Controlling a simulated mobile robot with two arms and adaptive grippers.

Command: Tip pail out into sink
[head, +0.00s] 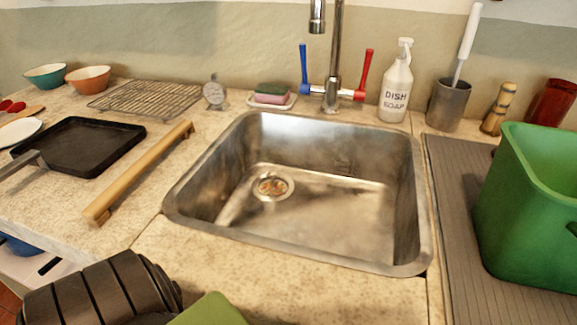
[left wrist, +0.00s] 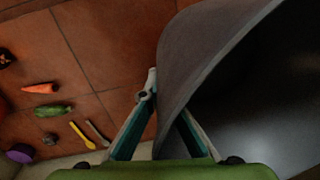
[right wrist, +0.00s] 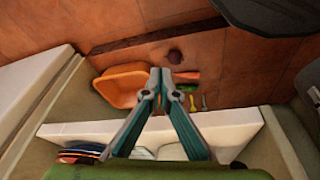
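The grey pail (left wrist: 205,45) fills the right of the left wrist view, its dark inside turned toward the camera. My left gripper (left wrist: 154,88) is shut on its wall, one finger on the outer side and the other on the inner side; that fingertip is hidden by the wall. My right gripper (right wrist: 159,82) is shut and empty above the floor and an open drawer-like front.
A green bin (head: 525,215) stands on a ribbed mat (head: 455,200) right of the sink. The faucet (head: 335,50) and soap bottle (head: 396,85) stand behind it. A wooden bar handle (head: 140,172) and black tray (head: 80,145) are left. An orange bowl (right wrist: 118,88) lies on the floor.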

